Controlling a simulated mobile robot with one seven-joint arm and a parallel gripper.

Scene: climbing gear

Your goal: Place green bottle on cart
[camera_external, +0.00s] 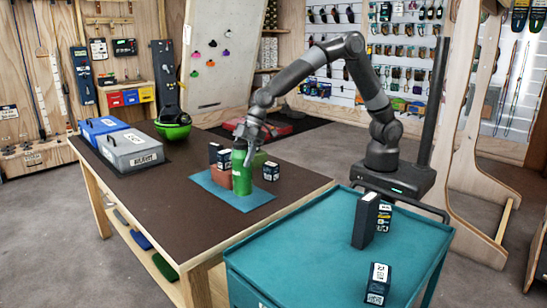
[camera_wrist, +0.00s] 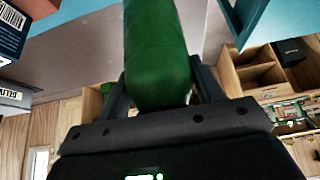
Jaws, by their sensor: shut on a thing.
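The green bottle (camera_external: 241,173) stands upright on a teal mat (camera_external: 263,197) on the dark-topped table. My gripper (camera_external: 243,146) is at the bottle's upper part and shut on it. In the wrist view the green bottle (camera_wrist: 157,55) lies between the two fingers of my gripper (camera_wrist: 160,88). Whether its base touches the mat is hard to tell. The teal cart (camera_external: 300,250) stands at the front right, apart from the table, with dark boxes on its top.
On the mat near the bottle are a reddish block (camera_external: 222,178) and small dark boxes (camera_external: 271,171). A tall dark box (camera_external: 365,220) and a smaller box (camera_external: 378,284) stand on the cart's right half. Its left half is clear. Grey case (camera_external: 131,150) and green helmet (camera_external: 173,131) are farther back.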

